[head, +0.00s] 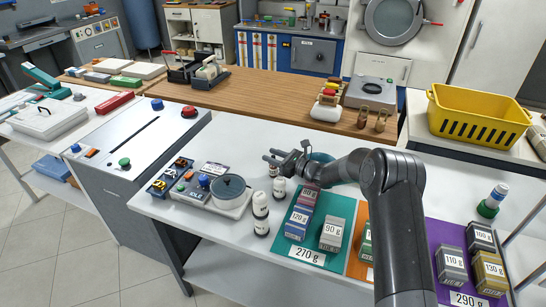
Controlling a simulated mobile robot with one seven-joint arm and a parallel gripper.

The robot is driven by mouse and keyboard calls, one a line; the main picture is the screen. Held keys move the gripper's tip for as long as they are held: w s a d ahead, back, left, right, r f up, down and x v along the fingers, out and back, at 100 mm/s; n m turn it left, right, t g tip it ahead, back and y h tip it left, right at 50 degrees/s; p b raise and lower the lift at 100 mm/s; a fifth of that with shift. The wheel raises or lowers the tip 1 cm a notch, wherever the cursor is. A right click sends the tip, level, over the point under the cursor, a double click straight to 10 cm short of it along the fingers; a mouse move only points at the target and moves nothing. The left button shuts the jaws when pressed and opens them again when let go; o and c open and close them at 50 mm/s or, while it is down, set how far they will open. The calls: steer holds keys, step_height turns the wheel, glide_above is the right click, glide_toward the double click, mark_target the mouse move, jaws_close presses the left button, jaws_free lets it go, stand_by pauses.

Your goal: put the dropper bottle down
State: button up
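My gripper (272,157) reaches left over the white counter (232,237), at the far end of the green mat (337,205). Its fingers are small and dark, and I cannot tell how far apart they are. A small pale bottle-like thing (273,171) shows just below the fingertips; I cannot tell whether it is held, touching or apart. No dropper bottle can be made out for certain. Several small white and dark cylinders (261,205) stand nearby on the counter, left of the mat.
Labelled boxes (332,233) stand on the green mat, with more on the purple mat (437,236). A device with a round grey plate (230,188) is left of the cylinders. A yellow basket (478,115) is behind. My arm hides part of the mats.

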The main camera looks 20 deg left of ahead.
steer(key=shift+r, duration=0.15)
steer(key=d, duration=0.4)
steer(key=s+d, duration=0.1)
steer(key=d, duration=0.3)
steer(key=s+d, duration=0.1)
steer(key=d, duration=0.2)
steer(key=shift+s+d, duration=0.15)
steer(key=shift+d, duration=0.25)
steer(key=s+d+r+n+g+h, duration=0.2)
steer(key=s+d+r+n+h, duration=0.3)
steer(key=s+r, duration=0.35)
steer(key=s+d+r+n+g+h, duration=0.2)
steer(key=s+d+r+n, duration=0.3)
steer(key=s+r+n, duration=0.3)
steer(key=s+d+r+n+t+h, duration=0.3)
steer(key=s+d+h, duration=0.2)
steer(key=s+d, duration=0.6)
steer(key=s+d+r+n+t+h, duration=0.2)
steer(key=s+d+n+t+h, duration=0.1)
steer(key=s+d, duration=0.9)
steer(key=s+n+h, duration=0.1)
steer(key=h, duration=0.1)
steer(key=shift+d+r+h, duration=0.2)
steer(key=shift+r+h, duration=0.1)
steer(key=shift+r, duration=0.1)
steer(key=shift+s, duration=0.1)
